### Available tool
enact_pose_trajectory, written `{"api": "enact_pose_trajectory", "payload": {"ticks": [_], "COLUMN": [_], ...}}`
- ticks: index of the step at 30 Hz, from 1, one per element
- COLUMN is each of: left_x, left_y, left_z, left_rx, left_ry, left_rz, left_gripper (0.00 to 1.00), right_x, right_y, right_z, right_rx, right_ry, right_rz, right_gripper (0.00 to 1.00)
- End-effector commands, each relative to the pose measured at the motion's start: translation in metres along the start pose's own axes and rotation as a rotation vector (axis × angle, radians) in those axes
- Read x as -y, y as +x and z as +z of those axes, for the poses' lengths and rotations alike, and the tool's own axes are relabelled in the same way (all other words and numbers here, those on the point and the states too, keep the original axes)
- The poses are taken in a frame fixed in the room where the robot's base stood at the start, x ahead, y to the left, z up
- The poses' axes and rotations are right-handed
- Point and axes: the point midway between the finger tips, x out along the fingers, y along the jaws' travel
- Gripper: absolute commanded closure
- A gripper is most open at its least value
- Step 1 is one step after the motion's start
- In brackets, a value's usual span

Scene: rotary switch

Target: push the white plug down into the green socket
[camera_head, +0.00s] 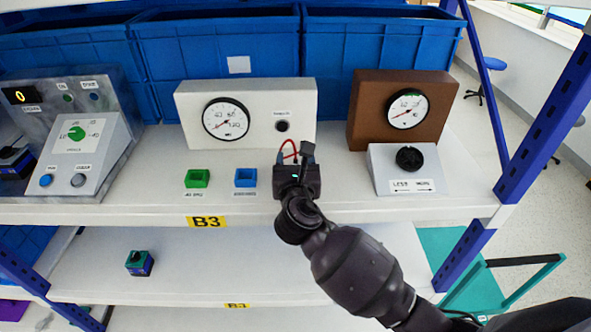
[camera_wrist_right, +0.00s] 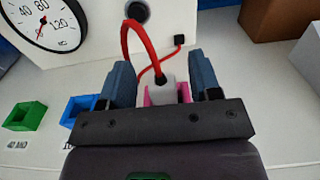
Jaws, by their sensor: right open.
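The white plug (camera_wrist_right: 156,92), with a red cable (camera_wrist_right: 140,40) out of its top, shows in the right wrist view at a pink socket (camera_wrist_right: 184,92). How deep it sits there is hidden. My right gripper (camera_wrist_right: 162,75) is open, with one finger on each side of the plug and gaps between. In the head view my right gripper (camera_head: 295,158) hides the plug and pink socket. The green socket (camera_head: 197,178) stands empty to the left on the shelf; it also shows in the wrist view (camera_wrist_right: 24,116). My left gripper is not in view.
A blue socket (camera_head: 245,177) stands between the green socket and my right gripper. Behind is a white gauge box (camera_head: 255,98) with a hole. A brown gauge box (camera_head: 440,90) and a black knob (camera_head: 409,158) are right; a control panel (camera_head: 80,160) is left.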

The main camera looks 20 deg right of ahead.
Motion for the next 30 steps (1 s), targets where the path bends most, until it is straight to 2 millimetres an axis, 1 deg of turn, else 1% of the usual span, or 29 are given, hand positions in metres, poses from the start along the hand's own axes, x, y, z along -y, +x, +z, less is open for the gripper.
{"api": "enact_pose_trajectory", "payload": {"ticks": [1,3,6,13,14,24,30], "left_x": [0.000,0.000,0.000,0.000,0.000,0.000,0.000], "left_y": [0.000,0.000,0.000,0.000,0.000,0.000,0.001], "left_z": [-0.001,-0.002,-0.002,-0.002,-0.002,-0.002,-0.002], "left_rx": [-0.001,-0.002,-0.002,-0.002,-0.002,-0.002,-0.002], "left_ry": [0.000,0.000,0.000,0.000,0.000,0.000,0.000], "left_rz": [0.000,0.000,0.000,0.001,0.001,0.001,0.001], "left_gripper": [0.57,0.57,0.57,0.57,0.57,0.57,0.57], "right_x": [0.000,0.000,0.000,0.000,0.000,0.000,0.000], "right_y": [0.007,0.015,0.020,0.022,0.022,0.021,0.021], "right_z": [0.001,0.001,0.000,0.000,0.000,0.000,0.000], "right_rx": [0.001,0.001,0.001,0.000,0.000,0.000,0.001], "right_ry": [-0.001,0.000,-0.001,0.000,0.000,0.000,0.000], "right_rz": [-0.002,-0.001,0.000,-0.001,-0.001,-0.001,-0.001], "right_gripper": [0.43,0.43,0.43,0.43,0.44,0.96,0.96]}}
